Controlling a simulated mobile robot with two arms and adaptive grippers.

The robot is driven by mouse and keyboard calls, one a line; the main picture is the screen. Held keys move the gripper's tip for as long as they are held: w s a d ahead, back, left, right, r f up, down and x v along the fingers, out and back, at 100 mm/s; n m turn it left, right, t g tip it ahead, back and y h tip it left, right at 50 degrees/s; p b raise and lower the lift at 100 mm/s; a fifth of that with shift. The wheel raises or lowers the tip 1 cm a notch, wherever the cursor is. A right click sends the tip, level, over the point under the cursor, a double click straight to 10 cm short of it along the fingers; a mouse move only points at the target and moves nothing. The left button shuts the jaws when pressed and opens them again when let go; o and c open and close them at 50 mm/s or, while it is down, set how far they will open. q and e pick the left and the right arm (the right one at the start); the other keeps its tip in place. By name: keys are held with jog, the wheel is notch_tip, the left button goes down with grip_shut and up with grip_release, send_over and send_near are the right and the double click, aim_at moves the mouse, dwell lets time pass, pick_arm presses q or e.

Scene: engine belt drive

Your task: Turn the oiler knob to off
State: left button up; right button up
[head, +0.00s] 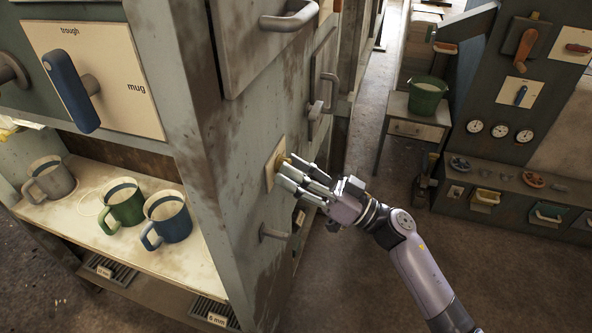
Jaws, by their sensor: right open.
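My right gripper (291,176) reaches in from the right and is open. Its fingers point at a small pale plate (271,168) on the side wall of the grey cabinet. A small yellowish part, perhaps a knob, shows at this plate by the fingertips. The fingers hide most of it, so I cannot tell its setting or whether they touch it. No oiler label is readable. My left gripper is not in view.
A blue lever (70,92) sits on a plate marked trough and mug. A grey mug (48,180), green mug (123,205) and blue mug (168,218) stand on the shelf. Handles (290,18) stick out of the cabinet wall. Floor (345,280) behind the gripper is clear.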

jog(key=shift+c, duration=0.3)
grip_shut()
dwell(0.3)
